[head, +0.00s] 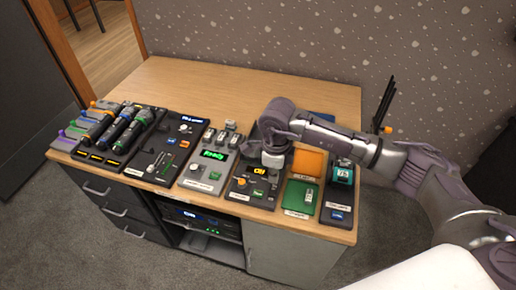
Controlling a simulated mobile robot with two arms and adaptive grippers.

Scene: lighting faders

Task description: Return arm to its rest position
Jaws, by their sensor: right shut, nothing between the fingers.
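My right arm reaches in from the right across the wooden desk (215,80). My right gripper (270,156) is at its end, shut and empty, above the back of a dark control box with a small yellow display (255,180). The gripper covers part of that box, and I cannot tell whether it touches it. My left gripper is not in view.
A fader panel with coloured knobs (72,132), a rack of dark handheld units (118,138), a black panel (166,152) and a grey box with green display (208,165) stand left. Orange (309,162) and green (298,196) pads lie right. The desk's back left is clear.

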